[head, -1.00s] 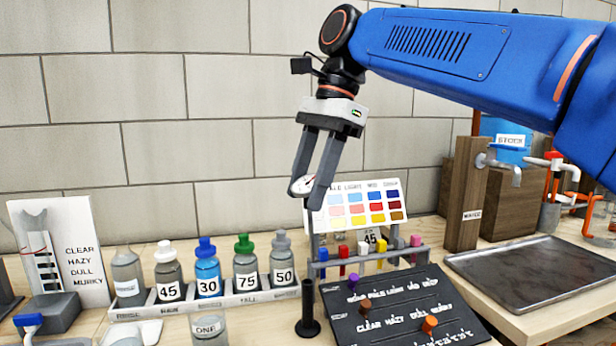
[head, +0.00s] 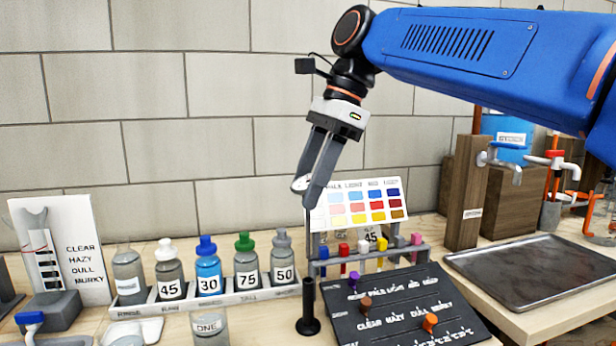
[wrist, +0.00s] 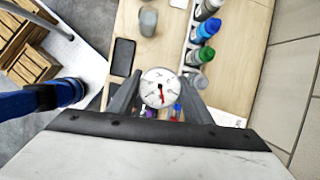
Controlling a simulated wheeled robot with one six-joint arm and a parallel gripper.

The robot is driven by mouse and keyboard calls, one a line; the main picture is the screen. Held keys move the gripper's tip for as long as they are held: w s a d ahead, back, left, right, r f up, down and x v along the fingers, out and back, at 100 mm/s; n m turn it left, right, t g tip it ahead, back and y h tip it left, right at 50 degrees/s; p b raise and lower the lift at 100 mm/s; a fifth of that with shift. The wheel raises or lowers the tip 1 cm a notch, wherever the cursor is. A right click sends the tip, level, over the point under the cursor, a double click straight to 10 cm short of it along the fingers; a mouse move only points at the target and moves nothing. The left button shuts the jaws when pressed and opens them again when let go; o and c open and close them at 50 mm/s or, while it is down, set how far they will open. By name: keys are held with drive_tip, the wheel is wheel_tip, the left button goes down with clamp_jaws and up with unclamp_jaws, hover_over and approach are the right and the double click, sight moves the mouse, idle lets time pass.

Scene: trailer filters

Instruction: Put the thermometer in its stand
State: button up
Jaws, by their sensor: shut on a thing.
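The thermometer (wrist: 158,88) has a round white dial with a red pointer, seen face-on in the wrist view. My gripper (head: 307,191) is shut on it, and the dial shows only as a pale sliver between the fingers in the head view. Its thin dark stem (head: 308,220) points down, and the lower end is hard to make out against the rack behind. The stand (head: 308,309) appears to be the black upright tube on a round base, almost straight below the gripper in the head view. I cannot tell whether the stem tip reaches the tube.
A black sloped board (head: 395,308) with coloured pegs lies right of the tube. A rack of small vials (head: 372,257) and a colour chart (head: 358,205) stand behind. A tray of labelled bottles (head: 207,297) and a jar (head: 210,328) are to the left.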

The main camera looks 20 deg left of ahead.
sight(308, 246)
drive_tip(key=shift+f, duration=6)
drive_tip(key=o, duration=1.2)
drive_tip(key=shift+o, duration=0.2)
drive_tip(key=v, duration=1.7)
drive_tip(key=shift+r, duration=0.15)
drive_tip(key=shift+d, duration=0.1)
